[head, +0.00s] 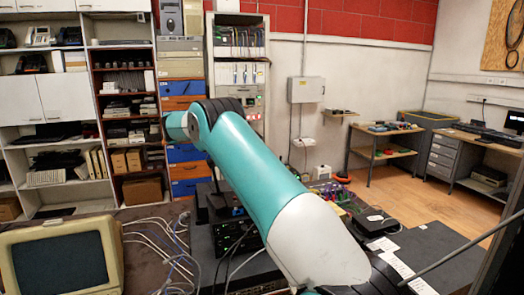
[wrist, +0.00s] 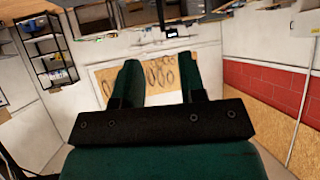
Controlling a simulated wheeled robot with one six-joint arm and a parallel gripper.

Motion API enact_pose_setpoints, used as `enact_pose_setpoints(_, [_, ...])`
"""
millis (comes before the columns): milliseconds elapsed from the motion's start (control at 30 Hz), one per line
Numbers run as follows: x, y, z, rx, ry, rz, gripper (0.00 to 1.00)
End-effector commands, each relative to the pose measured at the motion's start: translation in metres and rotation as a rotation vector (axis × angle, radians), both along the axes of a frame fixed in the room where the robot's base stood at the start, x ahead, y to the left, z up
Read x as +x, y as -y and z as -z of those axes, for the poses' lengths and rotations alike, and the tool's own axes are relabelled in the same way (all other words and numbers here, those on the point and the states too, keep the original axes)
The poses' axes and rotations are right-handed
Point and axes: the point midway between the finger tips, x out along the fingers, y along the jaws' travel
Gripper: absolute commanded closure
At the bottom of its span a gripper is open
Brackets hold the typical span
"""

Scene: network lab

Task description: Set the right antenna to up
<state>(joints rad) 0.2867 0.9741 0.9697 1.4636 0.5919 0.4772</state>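I cannot make out the right antenna in either view. In the head view, a dark flat device (head: 375,222) lies on the dark table at the right of my arm, and a black device with green lights (head: 236,240) stands below my arm. No antenna can be told apart on either one. My teal and white arm crosses the middle of the head view and covers part of the table. My gripper (wrist: 160,62) shows in the wrist view, with its two green fingers apart and nothing between them. It does not show clearly in the head view.
An old monitor (head: 62,262) stands front left, with loose pale cables (head: 165,245) beside it. A dark table top (head: 440,245) is partly bare at the right. Shelves stand at the back left. The wrist view shows the room upside down, with a pegboard (wrist: 160,85) beyond the fingers.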

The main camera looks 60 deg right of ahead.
Motion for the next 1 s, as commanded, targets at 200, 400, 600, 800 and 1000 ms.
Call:
enact_pose_setpoints(200, [0.006, -0.013, -0.013, 0.002, -0.004, -0.001, 0.63])
enact_pose_setpoints(400, [0.007, -0.017, -0.012, 0.001, -0.002, 0.001, 0.63])
enact_pose_setpoints(600, [0.007, -0.016, -0.011, 0.001, -0.002, 0.001, 0.63])
enact_pose_setpoints(800, [0.007, -0.016, -0.011, 0.001, -0.001, 0.0, 0.63])
enact_pose_setpoints(1000, [0.01, -0.019, -0.012, 0.009, -0.003, -0.019, 0.63])
